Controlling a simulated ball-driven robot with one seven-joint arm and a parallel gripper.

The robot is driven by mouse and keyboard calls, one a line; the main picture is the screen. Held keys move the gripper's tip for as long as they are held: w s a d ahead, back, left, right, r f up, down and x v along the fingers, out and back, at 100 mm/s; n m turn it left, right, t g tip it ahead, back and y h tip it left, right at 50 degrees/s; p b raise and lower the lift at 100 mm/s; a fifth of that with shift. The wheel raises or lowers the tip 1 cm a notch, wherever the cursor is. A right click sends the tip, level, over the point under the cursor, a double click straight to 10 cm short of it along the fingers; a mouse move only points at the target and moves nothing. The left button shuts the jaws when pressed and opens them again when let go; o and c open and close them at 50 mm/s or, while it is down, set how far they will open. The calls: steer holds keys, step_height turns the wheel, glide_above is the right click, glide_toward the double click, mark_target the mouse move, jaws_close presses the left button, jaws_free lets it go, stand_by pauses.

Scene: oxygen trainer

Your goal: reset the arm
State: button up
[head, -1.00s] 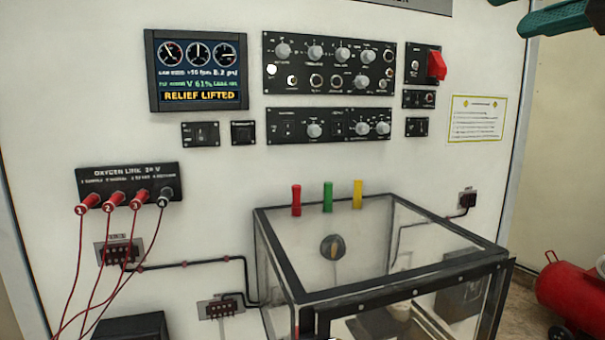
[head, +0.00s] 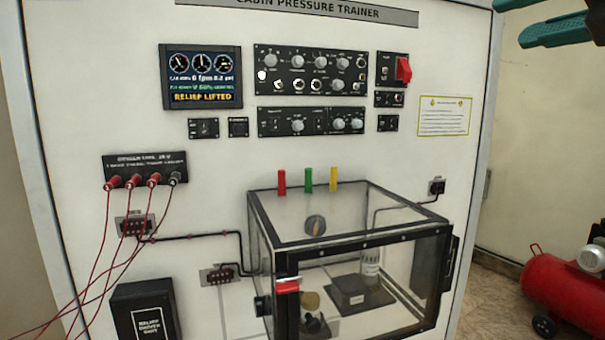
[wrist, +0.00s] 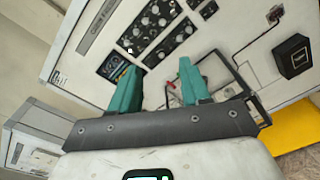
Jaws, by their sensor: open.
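My gripper (head: 556,32) shows at the top right corner of the head view, with its green fingers raised in front of the wall to the right of the trainer panel. In the wrist view my gripper (wrist: 158,85) has its two green fingers well apart, with nothing between them. The trainer panel (head: 225,155) stands upright beyond the fingers, apart from them. Its display (head: 201,77) reads RELIEF LIFTED. The rest of my arm is out of the head view.
A clear box (head: 350,238) with a dark frame juts from the panel's lower middle. Red cables (head: 103,240) hang at the left above a black box (head: 146,310). A red compressor (head: 560,288) stands on the floor at the right. The wall (head: 530,165) beside the panel is bare.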

steer(key=w+d+f+m+h, duration=0.1)
steer(key=w+d+f+m, duration=0.2)
steer(key=f+m, duration=0.55)
steer(key=w+d+f+m, duration=0.35)
steer(key=f+m, duration=0.25)
steer(key=f, duration=0.5)
steer(key=s+a+f+m+g+h, duration=0.15)
steer(key=f+m, duration=0.35)
steer(key=f, duration=0.8)
steer(key=s+f+m+g, duration=0.25)
steer(key=f+m, duration=0.25)
steer(key=f, duration=0.8)
steer(key=s+a+f+m+g+h, duration=0.1)
steer(key=s+f+m+g, duration=0.15)
steer(key=s+f, duration=0.5)
steer(key=s+a+f+m+g, duration=0.2)
steer(key=s+f+g, duration=0.2)
steer(key=f, duration=0.7)
steer(key=s+d+f+m+g+h, duration=0.1)
steer(key=s+f+m+g, duration=0.1)
steer(key=s+f, duration=0.4)
steer(key=s+d+f+m+g+h, duration=0.1)
steer(key=s+f, duration=0.4)
steer(key=s, duration=0.8)
steer(key=shift+s+f+m+g, duration=0.4)
steer(key=shift+m+g, duration=0.4)
steer(key=shift+g, duration=0.35)
